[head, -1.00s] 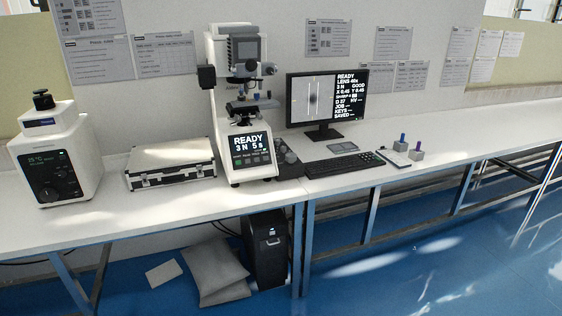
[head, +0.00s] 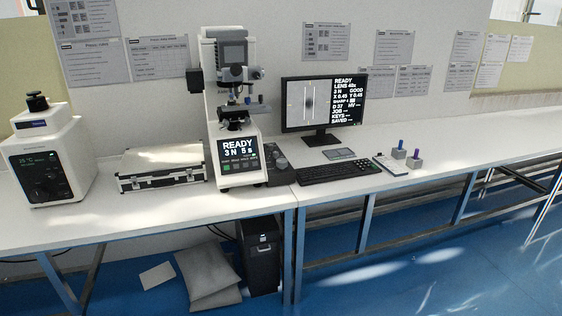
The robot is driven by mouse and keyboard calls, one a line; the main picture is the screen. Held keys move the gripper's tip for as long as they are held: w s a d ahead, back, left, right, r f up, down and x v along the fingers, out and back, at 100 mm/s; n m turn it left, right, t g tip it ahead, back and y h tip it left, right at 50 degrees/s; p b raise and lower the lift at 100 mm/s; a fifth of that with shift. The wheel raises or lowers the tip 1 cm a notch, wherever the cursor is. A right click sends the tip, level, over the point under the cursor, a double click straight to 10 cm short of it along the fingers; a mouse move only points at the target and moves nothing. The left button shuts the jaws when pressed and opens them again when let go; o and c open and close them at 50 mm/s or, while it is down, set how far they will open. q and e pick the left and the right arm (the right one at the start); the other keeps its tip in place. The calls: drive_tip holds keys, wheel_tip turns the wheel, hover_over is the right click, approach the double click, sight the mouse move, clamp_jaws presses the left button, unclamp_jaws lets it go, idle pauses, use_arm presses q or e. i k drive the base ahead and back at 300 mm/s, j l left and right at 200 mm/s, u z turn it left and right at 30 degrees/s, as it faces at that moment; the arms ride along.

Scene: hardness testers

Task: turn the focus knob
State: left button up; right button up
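The hardness tester (head: 232,120) stands upright on the bench, white with a grey head and a front screen (head: 239,149) reading "READY 3 N 5 s". A dark round knob (head: 281,163) shows at the right of its base, beside a dark control box. Small dark knobs also show on the head (head: 257,73) and by the stage (head: 262,99). I cannot tell from this view which one is the focus knob. The monitor (head: 323,104) shows a grey picture with a dark vertical band and text with "READY" and "LENS 40x". Neither of my grippers is in view.
The white bench (head: 110,213) runs across the view. A silver case (head: 161,168) and a white machine (head: 50,160) stand left of the tester. A keyboard (head: 338,171) and small blocks with coloured pegs (head: 414,163) are to the right.

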sight(282, 163)
drive_tip(key=u, duration=0.5)
drive_tip(key=i+l+u, duration=0.45)
drive_tip(key=l+u, duration=0.15)
drive_tip(key=i+l+u, duration=0.3)
drive_tip(key=l, duration=0.15)
drive_tip(key=i+l, duration=0.1)
drive_tip(key=l, duration=0.3)
drive_tip(key=i+l+u, duration=0.1)
drive_tip(key=l, duration=0.25)
drive_tip(key=i+l, duration=0.1)
drive_tip(key=l, duration=0.3)
drive_tip(key=i+l, duration=0.1)
drive_tip(key=l, duration=0.3)
drive_tip(key=j+u, duration=0.05)
